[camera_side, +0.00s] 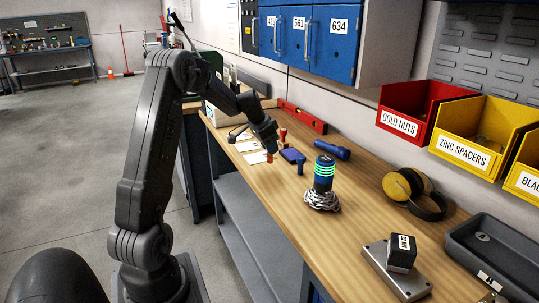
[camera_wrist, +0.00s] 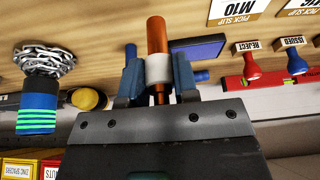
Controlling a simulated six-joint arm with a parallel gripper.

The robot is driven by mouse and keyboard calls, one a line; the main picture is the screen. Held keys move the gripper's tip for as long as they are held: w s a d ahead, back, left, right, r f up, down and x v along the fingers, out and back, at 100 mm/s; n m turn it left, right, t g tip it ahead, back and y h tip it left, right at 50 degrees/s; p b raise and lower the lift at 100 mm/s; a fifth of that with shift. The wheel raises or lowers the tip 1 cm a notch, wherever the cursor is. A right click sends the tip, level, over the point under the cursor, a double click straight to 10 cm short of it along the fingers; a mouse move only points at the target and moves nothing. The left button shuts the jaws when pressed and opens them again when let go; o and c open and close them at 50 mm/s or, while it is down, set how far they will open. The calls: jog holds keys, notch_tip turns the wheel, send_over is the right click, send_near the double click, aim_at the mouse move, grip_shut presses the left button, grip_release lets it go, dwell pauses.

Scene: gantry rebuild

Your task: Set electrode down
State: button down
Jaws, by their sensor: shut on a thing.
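The electrode is a copper-coloured rod (camera_wrist: 157,36) with a white collar around its middle. My gripper (camera_wrist: 158,70) is shut on it at the collar, with one blue-grey finger on each side. The rod sticks out beyond the fingertips over the wooden workbench (camera_wrist: 105,20). In the side view my gripper (camera_side: 268,148) is near the left edge of the bench, and only the small orange tip of the electrode (camera_side: 270,158) shows below it. I cannot tell whether the tip touches the bench.
Near my gripper are a dark blue pad (camera_side: 291,155), a red-handled stamp (camera_side: 282,136), paper slips (camera_side: 255,157) and a red level (camera_side: 303,117). A green-ringed cylinder (camera_side: 324,173) stands by a chain (camera_side: 321,200). Ear defenders (camera_side: 430,205) lie right; bare wood (camera_side: 345,225) lies between.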

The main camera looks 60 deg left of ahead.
aim_at(270, 163)
jog(key=shift+f, duration=1.55)
jog(key=shift+f, duration=0.1)
jog(key=c, duration=0.9)
grip_release()
